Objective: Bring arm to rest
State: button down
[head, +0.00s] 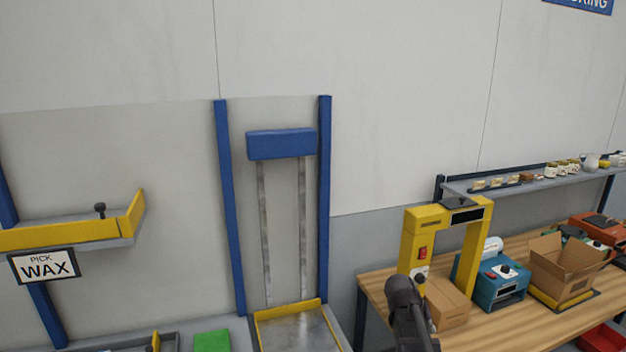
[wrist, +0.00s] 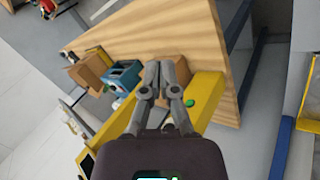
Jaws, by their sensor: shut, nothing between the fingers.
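My gripper (wrist: 162,75) is shut and empty in the wrist view, its two grey fingers together above the wooden bench (wrist: 190,40). The yellow frame (wrist: 205,95) lies behind and beside the fingers in that view; I cannot tell the gap between them. In the head view a dark part of my arm shows at the bottom, in front of the yellow frame (head: 478,245) and the bench (head: 490,325). The fingers themselves are not clear in the head view.
On the bench are a closed carton (head: 447,305), a teal machine (head: 497,290) and an open carton (head: 562,280). A shelf (head: 520,182) with small goods runs above. To the left stand a blue-posted lift (head: 282,144) and a yellow-edged shelf (head: 70,237) marked WAX.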

jog(key=s+a+f+n+y+b, duration=0.1)
jog(key=s+a+f+y+b, duration=0.6)
jog(key=s+a+f, duration=0.5)
jog(key=s+a, duration=0.1)
jog(key=a, duration=0.2)
jog(key=shift+n+g, duration=0.4)
dwell(1.1)
jog(key=shift+w, duration=0.1)
